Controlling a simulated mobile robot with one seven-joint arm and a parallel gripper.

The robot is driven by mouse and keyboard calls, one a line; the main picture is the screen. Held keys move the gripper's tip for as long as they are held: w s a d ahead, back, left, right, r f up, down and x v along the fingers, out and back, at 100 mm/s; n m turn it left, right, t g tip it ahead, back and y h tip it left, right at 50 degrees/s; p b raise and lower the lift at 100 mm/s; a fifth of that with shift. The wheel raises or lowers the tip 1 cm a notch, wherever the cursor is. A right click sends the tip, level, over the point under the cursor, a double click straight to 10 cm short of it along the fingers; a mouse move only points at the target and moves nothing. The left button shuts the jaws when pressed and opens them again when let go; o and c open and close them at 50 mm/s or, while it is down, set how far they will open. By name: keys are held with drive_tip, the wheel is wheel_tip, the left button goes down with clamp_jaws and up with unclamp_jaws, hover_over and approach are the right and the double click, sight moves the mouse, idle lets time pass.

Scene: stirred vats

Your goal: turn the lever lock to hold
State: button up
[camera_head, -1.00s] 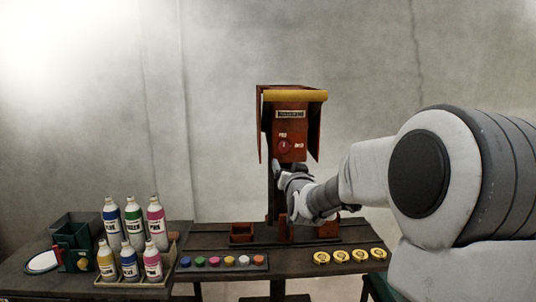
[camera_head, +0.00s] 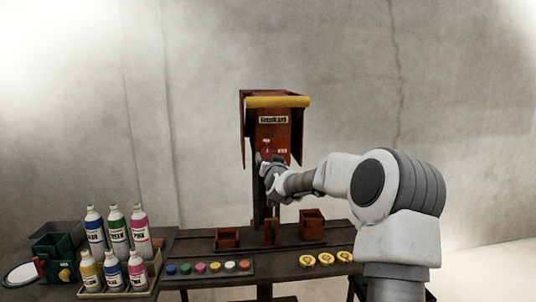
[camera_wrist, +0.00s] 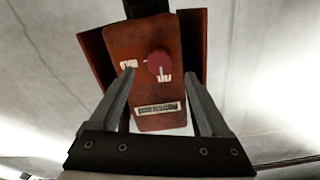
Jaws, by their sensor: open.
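The lever lock (camera_wrist: 158,62) is a small round dark-red knob on the front of a rusty red box (camera_wrist: 120,42), which appears upside down in the wrist view. A white RUN label (camera_wrist: 164,77) and a white HOLD label (camera_wrist: 128,65) sit beside the knob. A pale mark on the knob appears to point toward RUN. In the head view the knob (camera_head: 267,151) shows just above my gripper (camera_head: 266,167). My gripper (camera_wrist: 158,76) is open and empty, its fingers on either side of the knob in the picture. I cannot tell the remaining gap; no contact is visible.
The box has side flaps and a yellow top bar (camera_head: 278,101). It stands on a post behind a dark bench (camera_head: 190,245) with red bins (camera_head: 312,225), coloured pots (camera_head: 215,267) and yellow discs (camera_head: 326,259). Several bottles (camera_head: 117,230) stand at left. The wall behind is bare.

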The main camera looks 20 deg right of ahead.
sight(267, 153)
drive_tip(key=shift+p+x, duration=0.4)
drive_tip(key=shift+x, duration=2)
clamp_jaws()
